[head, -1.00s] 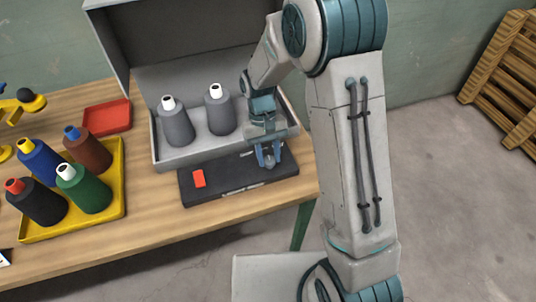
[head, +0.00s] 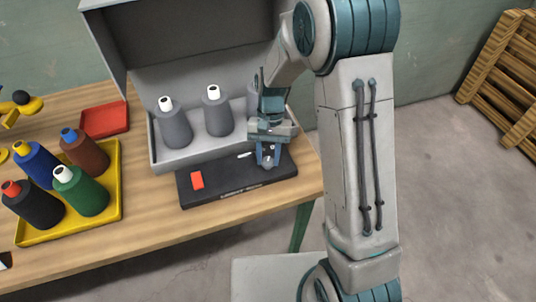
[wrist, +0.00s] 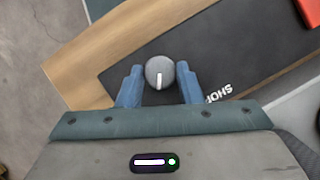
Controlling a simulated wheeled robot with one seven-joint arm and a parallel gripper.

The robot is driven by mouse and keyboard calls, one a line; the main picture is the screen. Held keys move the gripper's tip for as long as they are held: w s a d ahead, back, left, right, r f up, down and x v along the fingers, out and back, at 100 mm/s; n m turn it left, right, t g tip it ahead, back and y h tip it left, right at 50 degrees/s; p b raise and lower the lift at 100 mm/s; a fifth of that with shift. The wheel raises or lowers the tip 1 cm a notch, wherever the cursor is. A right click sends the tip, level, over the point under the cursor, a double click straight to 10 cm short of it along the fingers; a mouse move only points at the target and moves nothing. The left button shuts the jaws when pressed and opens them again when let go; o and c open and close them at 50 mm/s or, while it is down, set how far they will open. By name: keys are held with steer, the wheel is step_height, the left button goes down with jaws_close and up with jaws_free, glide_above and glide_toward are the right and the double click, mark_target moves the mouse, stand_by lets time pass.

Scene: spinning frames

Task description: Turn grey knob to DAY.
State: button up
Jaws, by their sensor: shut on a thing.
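The grey knob (wrist: 160,68) is round with a white pointer line and sits on a dark panel (wrist: 130,75). My gripper (wrist: 160,85) is shut on the knob, one blue finger on each side. In the wrist view the pointer line runs down towards my palm. The panel (head: 215,192) lies along the table front in the head view, with my gripper (head: 267,162) over its right end. Lettering starting "SHOP" shows beside the right finger in the wrist view, partly hidden. I cannot read a DAY label.
A red switch (head: 197,180) is on the panel's left part. Behind stands an open grey case (head: 185,160) with grey spools (head: 184,125). A yellow tray (head: 112,208) with several coloured spools and a red tray (head: 105,120) are at left.

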steer(key=o, duration=1)
steer(key=shift+c, duration=0.2)
steer(key=shift+r, duration=0.1)
steer(key=v, duration=1.3)
steer(key=shift+r, duration=0.4)
steer(key=shift+d, duration=0.1)
steer(key=s+d+r+n+t, duration=0.1)
steer(key=s+d+r+t, duration=0.1)
steer(key=s+d, duration=0.3)
steer(key=s+d+r+n+t, duration=0.1)
steer(key=s+d+t, duration=0.4)
steer(key=s, duration=0.8)
steer(key=shift+s+d+r+t+h, duration=0.3)
steer(key=shift+d+r+h, duration=0.1)
steer(key=shift+r, duration=0.2)
